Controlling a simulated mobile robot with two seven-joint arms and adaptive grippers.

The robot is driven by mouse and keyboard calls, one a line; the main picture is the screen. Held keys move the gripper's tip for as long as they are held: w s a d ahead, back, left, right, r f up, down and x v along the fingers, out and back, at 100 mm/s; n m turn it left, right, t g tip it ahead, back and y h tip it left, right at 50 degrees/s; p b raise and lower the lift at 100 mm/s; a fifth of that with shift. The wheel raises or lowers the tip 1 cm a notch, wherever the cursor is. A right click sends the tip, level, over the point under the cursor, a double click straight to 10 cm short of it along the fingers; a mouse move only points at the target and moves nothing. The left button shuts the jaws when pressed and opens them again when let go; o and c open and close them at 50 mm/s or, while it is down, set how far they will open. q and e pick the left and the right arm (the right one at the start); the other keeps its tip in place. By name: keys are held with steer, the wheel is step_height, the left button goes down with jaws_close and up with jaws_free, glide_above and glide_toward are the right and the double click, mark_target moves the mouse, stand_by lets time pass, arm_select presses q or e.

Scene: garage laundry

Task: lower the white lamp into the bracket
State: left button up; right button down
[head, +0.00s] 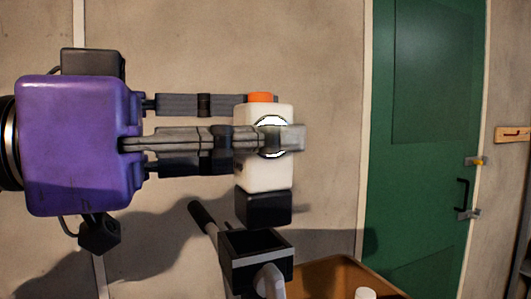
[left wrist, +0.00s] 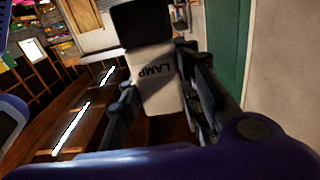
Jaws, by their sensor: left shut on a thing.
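The white lamp (head: 264,179) has an orange top, a round lit face and a black base (head: 263,208). My left gripper (head: 272,137) comes in from the left in the head view and is shut on the lamp's white body. The lamp is upright. The black bracket (head: 255,262), an open square holder, is below the lamp, with a small gap between the lamp's base and its rim. In the left wrist view the lamp (left wrist: 158,85) is between the fingers, with the word LAMP on its side. My right gripper is not in view.
A brown surface or box (head: 345,278) lies below right of the bracket, with a small white object (head: 365,293) at its front. A green door (head: 425,130) with a black handle is on the right. A dark rod (head: 202,217) leans behind the bracket.

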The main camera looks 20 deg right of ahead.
mark_target(253, 255)
arm_select(q)
steer(key=shift+w, duration=0.55)
steer(key=shift+w+a+f+b, duration=0.1)
steer(key=shift+w+f+b, duration=0.1)
steer(key=shift+w+f, duration=0.25)
steer(key=shift+w+f+b, duration=0.2)
steer(key=shift+f, duration=0.4)
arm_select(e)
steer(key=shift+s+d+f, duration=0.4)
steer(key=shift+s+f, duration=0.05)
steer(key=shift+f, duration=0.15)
arm_select(q)
steer(key=shift+f, duration=0.15)
steer(key=shift+f, duration=1.6)
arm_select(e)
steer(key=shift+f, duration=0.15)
arm_select(q)
steer(key=o, duration=1.3)
